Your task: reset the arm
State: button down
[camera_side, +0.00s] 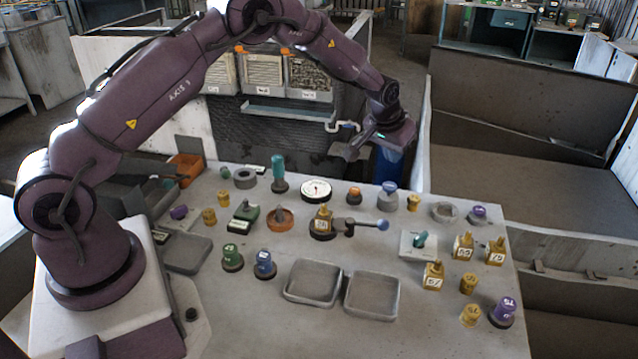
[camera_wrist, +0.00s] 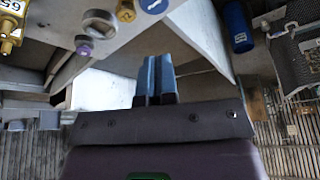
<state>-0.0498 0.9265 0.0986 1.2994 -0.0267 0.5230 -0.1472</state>
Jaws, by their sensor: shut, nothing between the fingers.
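My gripper (camera_side: 352,150) is raised beyond the far edge of the table, at the right end of my outstretched arm in the side view. In the wrist view its two blue-grey fingers (camera_wrist: 156,80) are together, with nothing between them. It is apart from every part on the table. The grey table (camera_side: 250,325) lies below and in front of it.
Many small parts stand on the table, among them a blue-topped part (camera_side: 388,197), a white dial (camera_side: 316,190) and a lever with a blue knob (camera_side: 382,225). Two empty trays (camera_side: 372,296) sit near the front. A blue cylinder (camera_side: 388,168) stands behind the far edge, close to my gripper.

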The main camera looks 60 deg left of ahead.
jog(key=s+d+r+m, duration=0.1)
jog(key=s+d+r, duration=0.1)
jog(key=s+r, duration=0.5)
jog(key=s+d+r+m, duration=0.1)
jog(key=s+d+r, duration=0.2)
jog(key=s, duration=1.5)
jog(key=s+d+r+m+t+h, duration=0.1)
jog(key=s+d+r, duration=0.1)
jog(key=s+r, duration=1)
jog(key=shift+s+d, duration=0.15)
jog(key=shift+s, duration=0.15)
